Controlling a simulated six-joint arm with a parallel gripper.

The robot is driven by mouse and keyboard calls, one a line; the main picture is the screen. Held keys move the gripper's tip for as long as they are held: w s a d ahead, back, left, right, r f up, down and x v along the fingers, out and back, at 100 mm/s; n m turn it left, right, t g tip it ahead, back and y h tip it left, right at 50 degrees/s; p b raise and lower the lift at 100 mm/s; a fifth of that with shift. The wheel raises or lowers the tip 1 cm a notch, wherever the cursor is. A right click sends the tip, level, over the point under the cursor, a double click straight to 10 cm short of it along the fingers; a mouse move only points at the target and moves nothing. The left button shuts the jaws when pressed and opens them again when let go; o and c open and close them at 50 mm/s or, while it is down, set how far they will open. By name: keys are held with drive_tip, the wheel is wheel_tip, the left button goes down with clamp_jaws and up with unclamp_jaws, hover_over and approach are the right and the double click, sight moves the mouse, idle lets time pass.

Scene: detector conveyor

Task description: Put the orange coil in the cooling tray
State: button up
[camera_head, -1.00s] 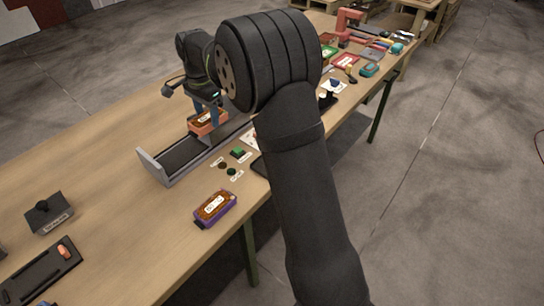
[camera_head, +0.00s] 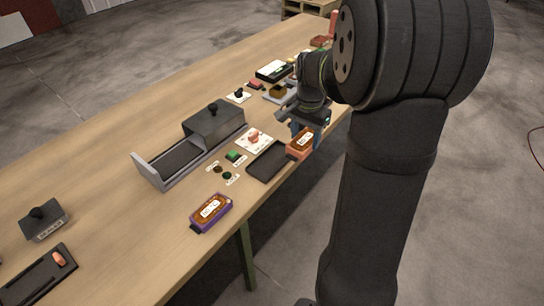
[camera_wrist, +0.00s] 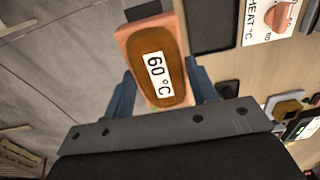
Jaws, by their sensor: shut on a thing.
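The orange coil (camera_head: 300,144) has a brown top with a white label. The gripper also shows in the wrist view (camera_wrist: 160,92). In the head view the coil is held at the right end of a flat dark tray (camera_head: 268,162), near the table's front edge. I take this to be the cooling tray, but no label confirms it. I cannot tell how high the coil is above the table.
A purple coil (camera_head: 211,212) lies near the front edge. The conveyor (camera_head: 170,162) with its grey detector box (camera_head: 214,124) stands behind. Green and dark buttons (camera_head: 233,156) and a white card (camera_head: 255,140) lie between. The table's left middle is clear.

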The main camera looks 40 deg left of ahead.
drive_tip(key=s+a+f, duration=0.1)
drive_tip(key=a+f, duration=0.1)
drive_tip(key=a, duration=0.1)
drive_tip(key=s+a+f, duration=0.1)
drive_tip(key=a, duration=0.2)
drive_tip(key=s+a+f, duration=0.1)
drive_tip(key=a+f, duration=0.1)
drive_tip(key=a, duration=0.1)
drive_tip(key=shift+a+f, duration=0.1)
drive_tip(key=shift+f, duration=0.25)
drive_tip(key=shift+a+f, duration=0.1)
drive_tip(key=shift+f, duration=1.95)
drive_tip(key=shift+f, duration=0.2)
drive_tip(key=o, duration=1.2)
wheel_tip(320, 180, up, 12)
drive_tip(key=shift+r, duration=0.2)
drive_tip(key=shift+f, duration=4.1)
